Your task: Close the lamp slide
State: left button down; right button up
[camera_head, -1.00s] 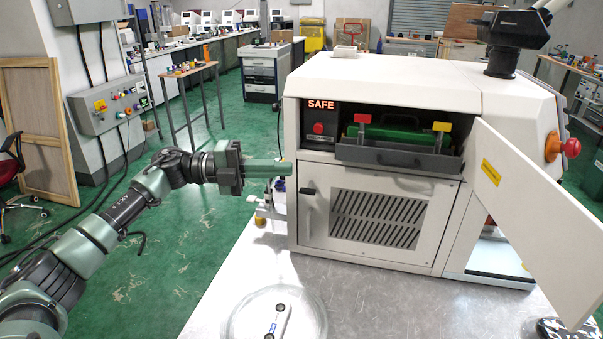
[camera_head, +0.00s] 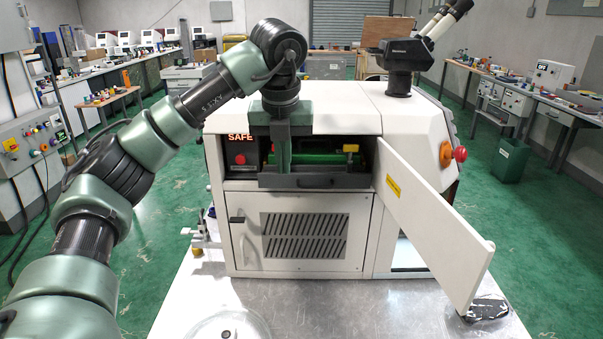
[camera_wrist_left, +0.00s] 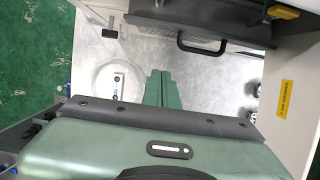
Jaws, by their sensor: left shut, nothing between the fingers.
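The lamp slide (camera_head: 335,181) is a dark grey tray in the machine's upper opening, its front sticking out a little. A green block (camera_head: 320,158) and a yellow knob (camera_head: 351,149) show on it. In the left wrist view the shut fingers (camera_wrist_left: 163,88) stand beside the slide's black handle (camera_wrist_left: 202,50). Whether they touch the slide I cannot tell. My right gripper is not in view.
The white machine (camera_head: 350,115) shows a lit SAFE sign (camera_head: 241,137). Its door (camera_head: 430,215) stands open to the right. A microscope head (camera_head: 405,52) sits on top. A round clear dish (camera_head: 230,328) lies on the metal table (camera_head: 340,310) in front.

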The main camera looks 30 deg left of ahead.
pick_arm(q)
jog(key=w+a+f+p, duration=0.3)
jog(key=w+f+p, duration=0.1)
jog(key=f, duration=0.5)
jog(key=shift+w+a+p, duration=0.25)
jog(key=shift+w+p, duration=0.05)
jog(key=shift+w, duration=0.35)
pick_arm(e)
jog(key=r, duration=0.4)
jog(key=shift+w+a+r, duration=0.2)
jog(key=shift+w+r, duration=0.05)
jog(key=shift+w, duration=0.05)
